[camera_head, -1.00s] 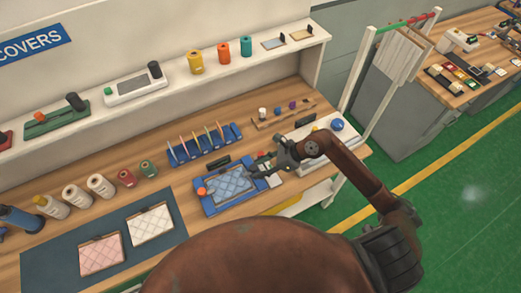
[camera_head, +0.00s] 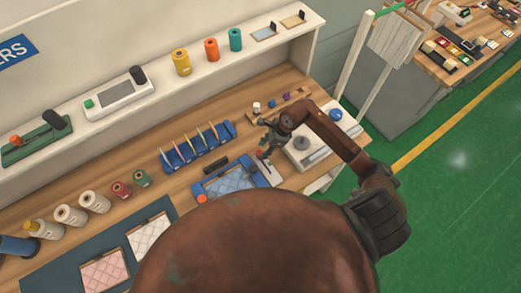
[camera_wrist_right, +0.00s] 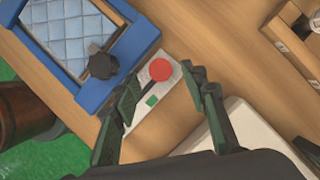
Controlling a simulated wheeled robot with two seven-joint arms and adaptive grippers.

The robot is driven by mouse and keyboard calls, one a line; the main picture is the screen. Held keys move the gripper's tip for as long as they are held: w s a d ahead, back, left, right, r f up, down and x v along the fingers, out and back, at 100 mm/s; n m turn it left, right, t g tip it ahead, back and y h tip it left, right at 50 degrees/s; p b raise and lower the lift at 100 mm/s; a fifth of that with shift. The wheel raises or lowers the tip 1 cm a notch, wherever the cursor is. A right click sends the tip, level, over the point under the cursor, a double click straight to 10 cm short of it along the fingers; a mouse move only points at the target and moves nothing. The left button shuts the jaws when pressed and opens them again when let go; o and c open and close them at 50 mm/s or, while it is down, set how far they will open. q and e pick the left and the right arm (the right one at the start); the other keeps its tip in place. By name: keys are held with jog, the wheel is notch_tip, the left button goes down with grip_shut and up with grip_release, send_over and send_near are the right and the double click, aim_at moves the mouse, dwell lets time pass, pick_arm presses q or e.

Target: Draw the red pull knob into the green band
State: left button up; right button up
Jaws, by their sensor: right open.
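In the right wrist view, the red pull knob (camera_wrist_right: 160,70) sits on a pale metal plate (camera_wrist_right: 140,118) fixed beside the blue frame. The green band (camera_wrist_right: 151,100) is a small green patch on that plate, a little nearer the gripper than the knob. My right gripper (camera_wrist_right: 161,82) is open, with one finger on each side of the plate and knob. I cannot tell whether the fingers touch the knob. In the head view, my right gripper (camera_head: 266,146) is at the right end of the blue frame, and the knob is hard to make out there. My left gripper is not in view.
The blue frame (camera_wrist_right: 88,93) holds a light blue quilted pad (camera_wrist_right: 72,32) and has a black knob (camera_wrist_right: 102,65) at its corner. In the head view, a white scale-like device (camera_head: 308,153) stands right of the gripper. A blue rack (camera_head: 184,165) stands behind the frame.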

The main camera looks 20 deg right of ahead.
aim_at(260, 153)
jog(key=shift+x, duration=1.2)
jog(key=shift+w+f, duration=0.1)
jog(key=shift+f, duration=0.15)
jog(key=shift+a+f, duration=0.1)
jog(key=shift+f, duration=0.05)
jog(key=c, duration=0.8)
grip_shut()
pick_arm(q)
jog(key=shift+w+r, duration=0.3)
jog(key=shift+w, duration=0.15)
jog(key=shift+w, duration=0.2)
